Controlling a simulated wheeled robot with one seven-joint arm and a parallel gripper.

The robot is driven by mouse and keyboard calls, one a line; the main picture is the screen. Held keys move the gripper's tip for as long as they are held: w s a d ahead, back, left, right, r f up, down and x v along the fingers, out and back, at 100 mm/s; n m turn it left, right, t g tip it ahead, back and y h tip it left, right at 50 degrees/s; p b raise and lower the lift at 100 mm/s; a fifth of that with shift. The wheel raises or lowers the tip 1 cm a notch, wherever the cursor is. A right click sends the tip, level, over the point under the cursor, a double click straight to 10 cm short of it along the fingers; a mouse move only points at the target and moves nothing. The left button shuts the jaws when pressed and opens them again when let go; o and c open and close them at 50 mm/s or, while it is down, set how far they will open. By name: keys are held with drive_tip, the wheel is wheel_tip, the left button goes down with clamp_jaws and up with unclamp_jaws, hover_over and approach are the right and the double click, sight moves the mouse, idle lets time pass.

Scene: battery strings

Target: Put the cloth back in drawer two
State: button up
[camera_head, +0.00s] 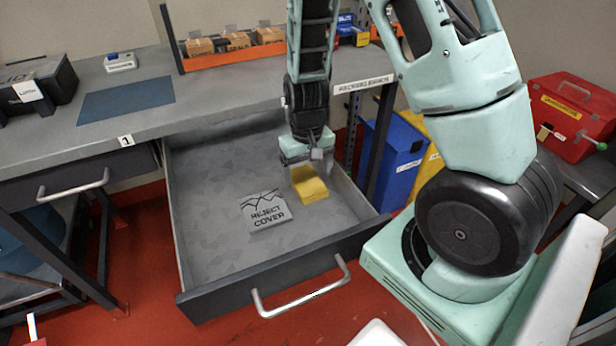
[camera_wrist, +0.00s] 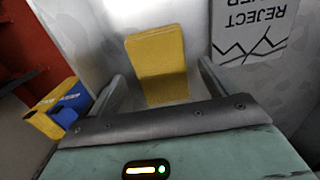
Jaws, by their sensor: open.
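The yellow cloth (camera_head: 309,187), a folded block, lies in the open grey drawer (camera_head: 205,240), towards its right side. It also shows in the wrist view (camera_wrist: 157,58), ahead of and between the fingers. My gripper (camera_head: 308,165) is inside the drawer area, just above and behind the cloth. Its fingers (camera_wrist: 162,84) are apart with nothing clamped between them. Whether they touch the cloth I cannot tell. The drawer is pulled out; no number shows on it.
A "REJECT COVER" plate (camera_head: 266,212) lies in the drawer left of the cloth. A closed drawer (camera_head: 60,190), under a "1" label, is at left. Blue (camera_head: 397,155) and yellow bins stand right of the drawer. A red toolbox (camera_head: 575,115) is at far right.

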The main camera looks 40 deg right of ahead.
sight(307, 181)
wheel_tip(307, 181, up, 9)
drive_tip(key=p, duration=0.1)
drive_tip(key=s+a+r+n+y, duration=0.1)
drive_tip(key=s+a+r+n, duration=0.15)
drive_tip(key=a, duration=0.35)
drive_tip(key=s+a+r+n, duration=0.2)
drive_tip(key=a+r, duration=0.1)
drive_tip(key=a, duration=0.4)
drive_tip(key=s+a+r+n, duration=0.3)
drive_tip(key=s+a+n, duration=0.3)
drive_tip(key=s+a, duration=0.3)
drive_tip(key=s, duration=0.4)
drive_tip(key=shift+s+a+r, duration=0.2)
drive_tip(key=shift+a+r, duration=0.05)
drive_tip(key=shift+r, duration=0.15)
wheel_tip(307, 181, up, 3)
drive_tip(key=p, duration=0.3)
drive_tip(key=shift+r, duration=0.2)
